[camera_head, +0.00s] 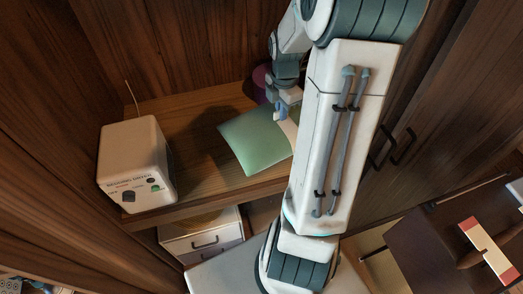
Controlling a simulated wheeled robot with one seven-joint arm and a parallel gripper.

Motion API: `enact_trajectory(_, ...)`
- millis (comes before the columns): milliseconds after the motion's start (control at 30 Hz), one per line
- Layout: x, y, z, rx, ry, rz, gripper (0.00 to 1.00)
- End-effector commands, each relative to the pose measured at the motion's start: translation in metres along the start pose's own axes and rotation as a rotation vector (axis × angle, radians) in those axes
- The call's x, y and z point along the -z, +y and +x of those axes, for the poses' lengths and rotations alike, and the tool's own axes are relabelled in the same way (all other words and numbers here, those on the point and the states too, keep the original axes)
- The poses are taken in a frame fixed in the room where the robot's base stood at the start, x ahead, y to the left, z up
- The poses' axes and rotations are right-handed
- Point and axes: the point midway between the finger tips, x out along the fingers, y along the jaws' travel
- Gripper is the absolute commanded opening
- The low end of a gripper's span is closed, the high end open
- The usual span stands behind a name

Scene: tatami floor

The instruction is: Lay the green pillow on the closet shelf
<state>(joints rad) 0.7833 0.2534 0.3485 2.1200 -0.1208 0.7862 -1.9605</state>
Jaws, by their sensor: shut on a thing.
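The green pillow (256,139) is over the wooden closet shelf (188,120), right of the shelf's middle. I cannot tell whether its underside rests on the shelf. My gripper (281,112) is shut on the pillow's upper right edge. My arm hides the pillow's right side and the right part of the shelf.
A white box-shaped device (134,165) with knobs and an antenna stands at the shelf's left end. A purple round thing (262,77) is partly hidden behind my gripper. Bare shelf lies between the device and the pillow. A white drawer unit (203,238) is below. Dark doors (440,110) stand right.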

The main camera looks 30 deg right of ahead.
Motion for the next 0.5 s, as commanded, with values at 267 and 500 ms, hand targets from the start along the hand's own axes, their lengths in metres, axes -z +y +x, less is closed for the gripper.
enact_trajectory(267, -0.009, -0.009, -0.005, -0.001, -0.001, -0.153, 0.0)
enact_trajectory(500, 0.024, 0.011, 0.017, 0.002, 0.003, -0.172, 0.0)
